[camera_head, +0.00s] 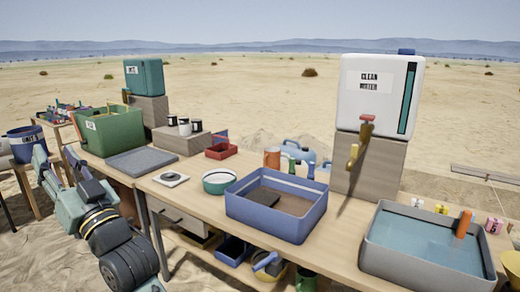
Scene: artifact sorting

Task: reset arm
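My arm reaches up from the bottom left, and my gripper (56,154) is at its far end, left of the long wooden table (330,236). Its two teal-grey fingers point up and away from me and stand apart. I see nothing held between them. The green bin (112,134) appears just right of the fingertips; I cannot tell how far apart they are in depth.
A blue bucket (26,146) stands far left. Sand lies beyond.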

